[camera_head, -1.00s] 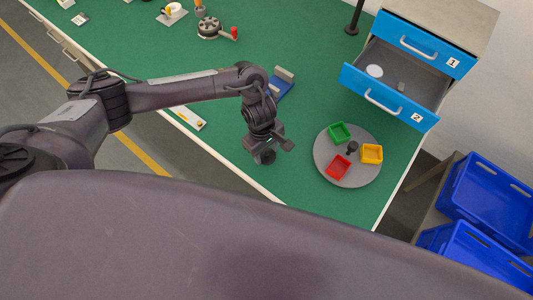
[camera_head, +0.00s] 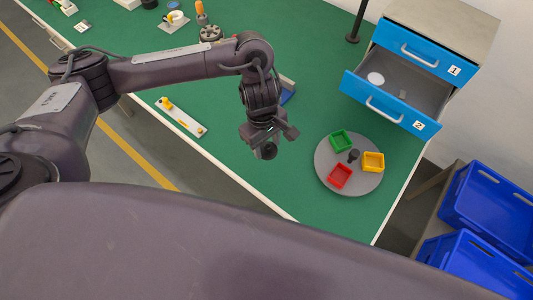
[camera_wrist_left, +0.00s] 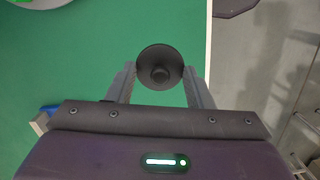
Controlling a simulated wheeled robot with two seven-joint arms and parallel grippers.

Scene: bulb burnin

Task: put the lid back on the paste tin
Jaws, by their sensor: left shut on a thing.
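My left gripper (camera_head: 265,138) is above the front part of the green bench, left of the grey turntable, and points down. It is shut on a dark round piece with a small central knob, which looks like the lid (camera_head: 267,151). In the left wrist view the lid (camera_wrist_left: 160,68) sits between the two fingers, with green bench behind it. I cannot identify the paste tin with certainty. My right gripper is not in view.
The grey turntable (camera_head: 328,178) carries green, yellow and red trays. The open blue drawer (camera_head: 391,108) holds a white round thing (camera_head: 376,78). A white strip (camera_head: 182,117) lies left of my gripper. Blue crates (camera_head: 490,200) stand right of the bench.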

